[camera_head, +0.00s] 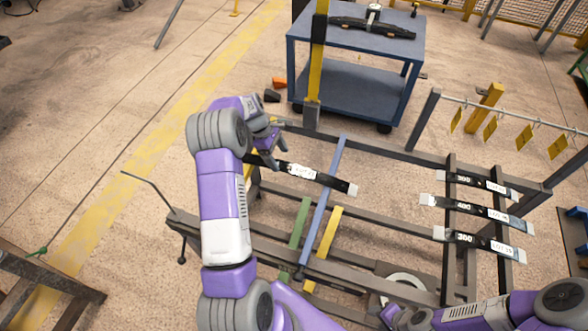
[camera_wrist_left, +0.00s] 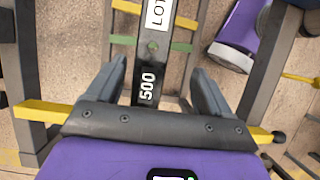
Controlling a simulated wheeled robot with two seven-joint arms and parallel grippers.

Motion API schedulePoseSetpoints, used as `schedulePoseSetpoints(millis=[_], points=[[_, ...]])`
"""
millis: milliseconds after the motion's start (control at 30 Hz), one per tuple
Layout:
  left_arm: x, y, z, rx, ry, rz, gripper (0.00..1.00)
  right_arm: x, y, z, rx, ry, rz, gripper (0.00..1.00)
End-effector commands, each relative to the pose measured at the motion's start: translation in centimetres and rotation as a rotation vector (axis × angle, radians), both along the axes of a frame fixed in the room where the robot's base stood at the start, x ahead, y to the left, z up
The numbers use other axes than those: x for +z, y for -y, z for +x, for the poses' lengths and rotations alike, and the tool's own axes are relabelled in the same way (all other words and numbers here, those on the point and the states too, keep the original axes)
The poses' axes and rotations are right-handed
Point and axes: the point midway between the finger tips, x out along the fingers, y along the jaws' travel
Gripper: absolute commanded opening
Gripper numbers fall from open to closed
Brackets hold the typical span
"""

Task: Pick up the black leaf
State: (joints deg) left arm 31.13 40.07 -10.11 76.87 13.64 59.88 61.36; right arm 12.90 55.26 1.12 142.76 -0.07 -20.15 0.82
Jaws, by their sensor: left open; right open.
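The black leaf (camera_head: 335,183) is a flat dark bar with a white label and a pale end. It lies across the rack's left part, over the blue bar. In the left wrist view, the leaf (camera_wrist_left: 150,62) shows "500" and "LOT" and runs lengthwise between my fingers. My left gripper (camera_head: 268,158) is over its far-left end in the head view. In the left wrist view my left gripper (camera_wrist_left: 160,85) is open, one finger on each side of the leaf, with gaps visible. My right arm shows at the lower right, but its jaws cannot be made out.
Three other dark leaves, marked 300 (camera_head: 478,183), 400 (camera_head: 470,210) and 300 (camera_head: 480,241), lie on the rack's right part. A blue cart (camera_head: 345,65) stands behind. A yellow post (camera_head: 316,60) rises near the leaf. Yellow tags (camera_head: 490,129) hang from a rail.

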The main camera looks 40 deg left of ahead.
Motion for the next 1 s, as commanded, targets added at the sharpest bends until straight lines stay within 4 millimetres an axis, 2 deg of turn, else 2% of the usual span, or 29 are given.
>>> schedulePoseSetpoints(millis=[367, 633, 900, 1000], points=[[-3.2, 1.3, 0.7, -0.002, 0.000, -0.001, 0.81, -0.8, 0.0, 0.0, 0.000, 0.001, 0.000, 0.47], [-6.7, 2.7, 1.7, -0.003, -0.001, -0.001, 0.81, -1.5, 0.0, 0.1, 0.000, 0.001, 0.000, 0.47], [-7.1, 2.9, 1.8, -0.002, 0.001, 0.000, 0.81, -1.5, 0.0, 0.1, 0.000, 0.001, 0.000, 0.47], [-7.1, 2.9, 1.8, -0.002, 0.001, 0.000, 0.66, -1.5, 0.0, 0.1, 0.000, 0.001, 0.000, 0.47]])
